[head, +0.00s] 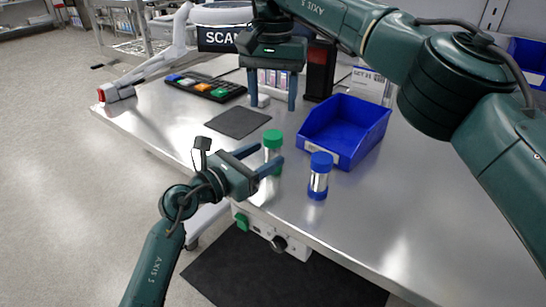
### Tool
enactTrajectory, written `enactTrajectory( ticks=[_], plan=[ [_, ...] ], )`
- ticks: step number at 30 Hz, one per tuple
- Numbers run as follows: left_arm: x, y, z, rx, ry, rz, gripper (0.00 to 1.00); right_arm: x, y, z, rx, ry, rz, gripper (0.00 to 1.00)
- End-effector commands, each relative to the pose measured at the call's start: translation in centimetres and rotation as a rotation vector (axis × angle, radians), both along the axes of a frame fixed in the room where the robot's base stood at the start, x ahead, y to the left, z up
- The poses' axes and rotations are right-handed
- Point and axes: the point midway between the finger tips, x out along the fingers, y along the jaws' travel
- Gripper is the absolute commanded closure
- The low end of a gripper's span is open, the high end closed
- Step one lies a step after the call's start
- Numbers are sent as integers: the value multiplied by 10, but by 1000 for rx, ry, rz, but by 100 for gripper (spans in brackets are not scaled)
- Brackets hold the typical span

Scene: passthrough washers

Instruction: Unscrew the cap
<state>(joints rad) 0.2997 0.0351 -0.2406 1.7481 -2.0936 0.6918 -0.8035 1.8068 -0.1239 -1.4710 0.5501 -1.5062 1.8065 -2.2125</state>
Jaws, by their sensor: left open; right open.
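A clear bottle with a green cap (273,140) stands upright near the front edge of the metal table. A second bottle with a blue cap (321,160) stands upright to its right. My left gripper (270,158) is open, its two fingers at the green-capped bottle, one on either side of it as seen here; contact cannot be told. My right gripper (272,92) is open and empty, pointing down above the back of the table, well behind the bottles. Which cap the task means cannot be told.
A tray with coloured pieces (205,87) is at the back left, near a white arm (165,58). The table's right side (420,190) is clear.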

Motion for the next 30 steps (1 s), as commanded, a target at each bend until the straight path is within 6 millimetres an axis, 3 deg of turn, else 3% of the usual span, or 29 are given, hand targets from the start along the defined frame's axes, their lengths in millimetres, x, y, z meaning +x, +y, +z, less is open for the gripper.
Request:
enactTrajectory(
  ticks=[6, 18, 30],
  plan=[
    [19, -20, 1, -1, -1, -1, 46, 0, 0, 0, 0, 0, 0, 44],
    [23, -25, 0, 1, -1, 0, 46, 0, 0, 0, 0, 0, 0, 44],
    [23, -24, 0, 1, 0, 0, 78, 0, 0, 0, 0, 0, 0, 44]
  ],
)
